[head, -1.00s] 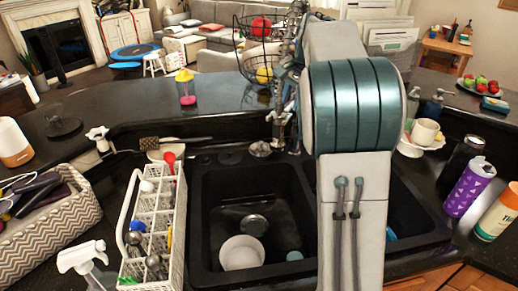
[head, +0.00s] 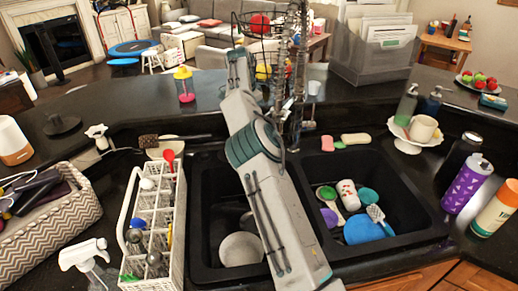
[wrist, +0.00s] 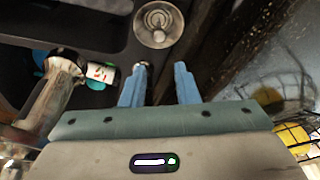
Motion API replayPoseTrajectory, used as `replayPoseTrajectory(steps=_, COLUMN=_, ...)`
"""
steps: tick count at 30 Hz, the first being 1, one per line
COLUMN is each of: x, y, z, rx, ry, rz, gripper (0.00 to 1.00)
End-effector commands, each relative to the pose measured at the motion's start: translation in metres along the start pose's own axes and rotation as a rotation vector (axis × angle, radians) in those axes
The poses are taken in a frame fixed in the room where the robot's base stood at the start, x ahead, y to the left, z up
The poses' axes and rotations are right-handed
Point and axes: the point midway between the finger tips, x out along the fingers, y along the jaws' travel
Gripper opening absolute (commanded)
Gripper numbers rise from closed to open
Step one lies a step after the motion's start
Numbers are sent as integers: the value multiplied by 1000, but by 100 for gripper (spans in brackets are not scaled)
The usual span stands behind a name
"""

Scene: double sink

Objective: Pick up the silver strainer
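The silver strainer (wrist: 158,24) shows at the top of the wrist view, a round metal piece with a small knob in its middle. It lies on the dark sink surround. My gripper (wrist: 160,84) is open, its two blue fingers apart with nothing held between them. The strainer lies beyond the fingertips, roughly in line with the gap, and is not touched. In the head view my arm covers the spot behind the left basin, so the strainer and my gripper cannot be made out there.
The metal faucet (wrist: 52,95) stands close left of my gripper in the wrist view. The right basin (head: 407,195) holds a cup, spoons and a blue bowl. The left basin (head: 212,185) holds a white bowl (head: 241,249). A white rack (head: 158,205) stands left of it.

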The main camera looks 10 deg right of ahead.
Motion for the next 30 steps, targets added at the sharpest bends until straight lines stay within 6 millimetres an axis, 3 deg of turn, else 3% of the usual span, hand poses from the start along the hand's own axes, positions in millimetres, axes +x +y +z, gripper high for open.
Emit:
replayPoseTrajectory(steps=7, x=26, y=-6, z=14, rx=-2, ry=20, rz=29, gripper=28)
replayPoseTrajectory(steps=15, x=77, y=-4, z=13, rx=-4, ry=20, rz=29, gripper=28)
replayPoseTrajectory(steps=25, x=105, y=-3, z=12, rx=-4, ry=19, rz=26, gripper=28)
replayPoseTrajectory(steps=30, x=130, y=0, z=11, rx=-4, ry=20, rz=29, gripper=28)
